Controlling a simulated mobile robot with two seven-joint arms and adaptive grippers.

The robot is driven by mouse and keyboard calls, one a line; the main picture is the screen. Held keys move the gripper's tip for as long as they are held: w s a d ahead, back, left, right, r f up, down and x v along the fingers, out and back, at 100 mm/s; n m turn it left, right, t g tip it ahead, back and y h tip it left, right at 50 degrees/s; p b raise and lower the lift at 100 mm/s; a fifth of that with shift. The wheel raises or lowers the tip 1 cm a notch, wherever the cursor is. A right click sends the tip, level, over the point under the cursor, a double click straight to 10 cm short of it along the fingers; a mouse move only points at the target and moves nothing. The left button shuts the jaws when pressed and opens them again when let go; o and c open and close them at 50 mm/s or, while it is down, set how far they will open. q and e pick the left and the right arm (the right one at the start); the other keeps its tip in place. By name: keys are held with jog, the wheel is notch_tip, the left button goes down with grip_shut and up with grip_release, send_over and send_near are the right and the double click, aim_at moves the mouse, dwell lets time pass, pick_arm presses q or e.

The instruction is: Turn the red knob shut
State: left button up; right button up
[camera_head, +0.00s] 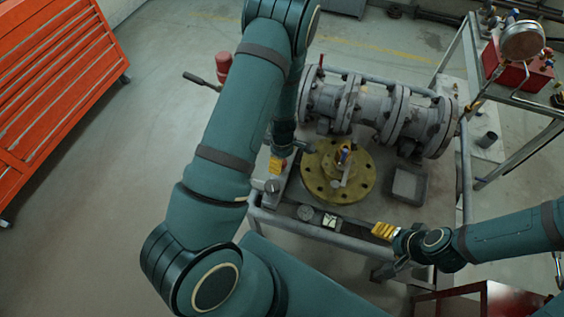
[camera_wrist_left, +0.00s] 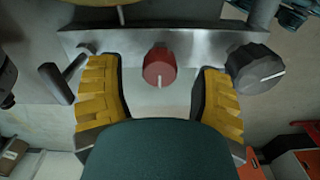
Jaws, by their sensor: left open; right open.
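The red knob (camera_wrist_left: 160,66) sits on a grey metal panel (camera_wrist_left: 195,42) in the left wrist view, with a pale mark on its face. It lies between the two yellow fingers of my left gripper (camera_wrist_left: 158,88), which is open. A gap shows on each side of the knob, and the fingers are not closed on it. In the head view my left gripper (camera_head: 274,176) is at the left edge of the valve stand; I cannot make out the red knob there. My right gripper (camera_head: 383,231) is open and empty at the stand's front edge.
A black knob (camera_wrist_left: 255,69) is on the same panel, close to the right finger. A grey lever (camera_wrist_left: 68,78) is near the left finger. A brass flange (camera_head: 338,173) and grey pipe valve (camera_head: 375,108) stand on the frame. A red tool cabinet (camera_head: 60,80) is at far left.

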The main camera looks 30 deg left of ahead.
pick_arm(q)
jog(key=shift+f, duration=0.75)
grip_shut()
